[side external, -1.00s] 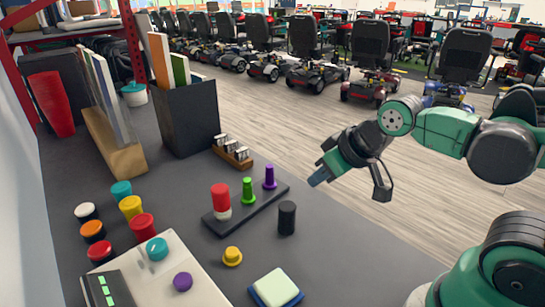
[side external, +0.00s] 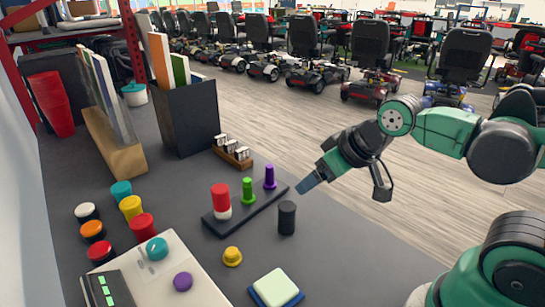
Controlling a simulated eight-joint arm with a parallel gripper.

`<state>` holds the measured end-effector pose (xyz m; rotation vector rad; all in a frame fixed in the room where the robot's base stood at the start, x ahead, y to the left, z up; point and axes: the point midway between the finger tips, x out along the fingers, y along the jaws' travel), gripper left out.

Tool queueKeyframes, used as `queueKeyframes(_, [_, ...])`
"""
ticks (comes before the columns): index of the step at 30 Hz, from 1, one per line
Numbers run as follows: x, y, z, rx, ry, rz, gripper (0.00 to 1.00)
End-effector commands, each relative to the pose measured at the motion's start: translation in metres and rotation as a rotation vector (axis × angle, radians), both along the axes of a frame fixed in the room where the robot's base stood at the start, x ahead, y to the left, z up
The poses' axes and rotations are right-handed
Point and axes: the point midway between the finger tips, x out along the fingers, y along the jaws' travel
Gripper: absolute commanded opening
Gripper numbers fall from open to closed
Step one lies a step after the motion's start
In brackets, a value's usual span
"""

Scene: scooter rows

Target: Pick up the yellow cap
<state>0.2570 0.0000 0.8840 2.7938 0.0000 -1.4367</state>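A small yellow cap (side external: 232,256) with a wider brim sits on the dark grey table near the front, between the beige panel and the black cylinder. My gripper (side external: 307,185) hangs in the air at the right edge of the table, above and to the right of the cap and well apart from it. Its tip points down and left. Its fingers overlap from this side, so I cannot tell how far apart they are. I see nothing held at the tip.
A black cylinder (side external: 287,218) stands between cap and gripper. Behind is a dark peg strip (side external: 240,217) with red, green and purple pieces. A green-white block (side external: 276,287) lies right of the cap. A beige panel (side external: 190,270) and several coloured jars are left.

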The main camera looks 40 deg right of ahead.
Motion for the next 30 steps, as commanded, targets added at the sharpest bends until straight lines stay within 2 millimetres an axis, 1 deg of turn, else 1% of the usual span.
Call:
queueKeyframes(7, [0.000, 0.001, 0.000, 0.000, 0.002, 0.001, 0.73])
queueKeyframes(11, [0.007, 0.008, 0.001, 0.006, 0.035, 0.019, 0.73])
queueKeyframes(15, [0.024, 0.028, -0.001, 0.014, 0.124, 0.062, 0.73])
queueKeyframes(19, [0.042, 0.055, -0.012, 0.013, 0.230, 0.106, 0.73])
queueKeyframes(24, [0.059, 0.092, -0.038, -0.008, 0.363, 0.153, 0.73])
queueKeyframes(27, [0.065, 0.111, -0.054, -0.024, 0.424, 0.173, 0.73])
queueKeyframes(30, [0.067, 0.123, -0.068, -0.038, 0.466, 0.186, 0.73])
